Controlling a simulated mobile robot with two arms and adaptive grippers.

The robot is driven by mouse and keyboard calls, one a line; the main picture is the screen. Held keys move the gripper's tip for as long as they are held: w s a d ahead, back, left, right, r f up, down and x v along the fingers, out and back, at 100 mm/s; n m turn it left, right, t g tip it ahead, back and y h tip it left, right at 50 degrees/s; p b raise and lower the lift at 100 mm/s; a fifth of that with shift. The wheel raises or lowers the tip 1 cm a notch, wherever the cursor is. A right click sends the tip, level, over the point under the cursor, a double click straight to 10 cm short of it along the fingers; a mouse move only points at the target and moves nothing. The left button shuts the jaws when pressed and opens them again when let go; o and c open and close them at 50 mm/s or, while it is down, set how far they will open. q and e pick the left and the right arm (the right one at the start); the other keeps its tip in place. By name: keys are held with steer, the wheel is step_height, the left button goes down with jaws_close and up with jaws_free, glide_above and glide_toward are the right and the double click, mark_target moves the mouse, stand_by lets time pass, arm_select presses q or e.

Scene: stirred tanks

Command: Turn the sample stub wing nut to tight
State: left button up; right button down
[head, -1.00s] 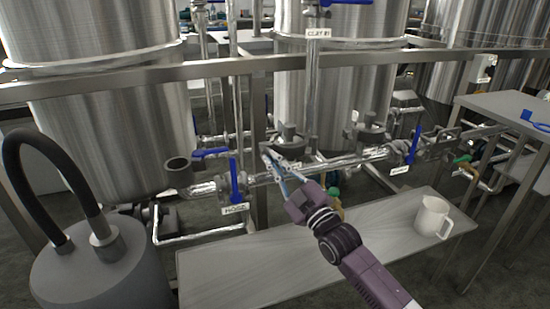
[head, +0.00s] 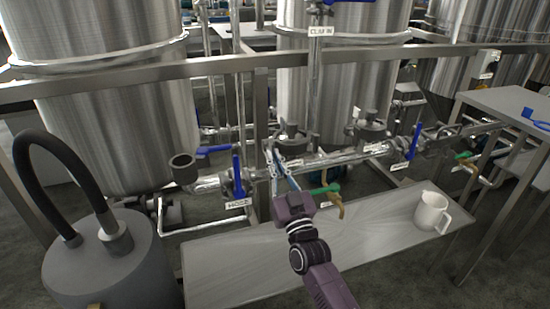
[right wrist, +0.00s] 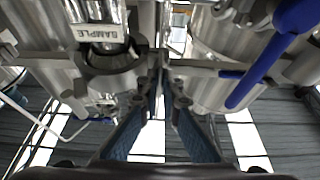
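My right gripper (head: 272,155) reaches up to the pipe run in the middle of the head view. In the right wrist view its two blue-padded fingers (right wrist: 164,82) stand slightly apart, with a narrow gap between their tips. I cannot make out anything held there. A label reading SAMPLE (right wrist: 100,32) shows at upper left of that view, above a dark clamp ring (right wrist: 110,60) on steel pipework. In the head view a clamped steel fitting (head: 290,138) sits just right of and behind the fingertips. I cannot clearly make out the wing nut. My left gripper is out of view.
A blue-handled valve (head: 238,176) labelled HOSE stands left of my gripper. A green-handled tap (head: 325,189) is close on its right. A white mug (head: 431,212) stands on the grey bench (head: 230,270). A steel rail (head: 120,92) crosses above.

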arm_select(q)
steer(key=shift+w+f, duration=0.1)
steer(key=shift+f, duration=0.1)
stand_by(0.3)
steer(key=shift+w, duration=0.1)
arm_select(e)
steer(key=c, duration=2.2)
jaws_free()
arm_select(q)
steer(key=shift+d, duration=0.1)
arm_select(e)
steer(key=shift+o, duration=0.2)
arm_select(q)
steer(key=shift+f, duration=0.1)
